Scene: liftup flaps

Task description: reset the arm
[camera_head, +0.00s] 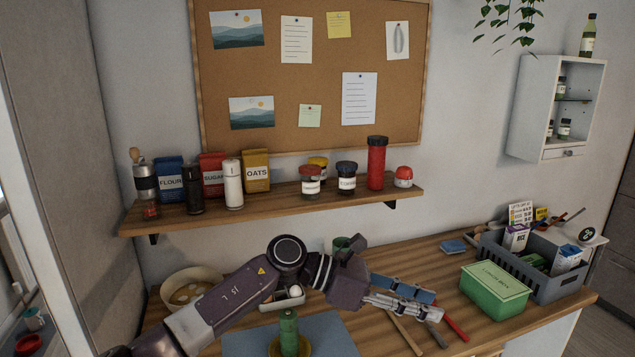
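My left arm (235,297) comes in from the lower left and reaches over the wooden counter, bent at a dark joint. My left gripper (425,308) points right, above the counter and left of the green lunch box (495,290). Its fingers are seen from the side and overlap, so I cannot tell whether they are open or shut. No held object is clear between them. My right gripper is not in view.
A wooden shelf (270,212) with jars, bags and bottles hangs behind the arm. A grey basket (560,287) of packages stands at the right. A green cylinder (289,330), a bowl (190,275) and red-handled tools (450,325) are near the arm. A white cabinet (535,120) hangs upper right.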

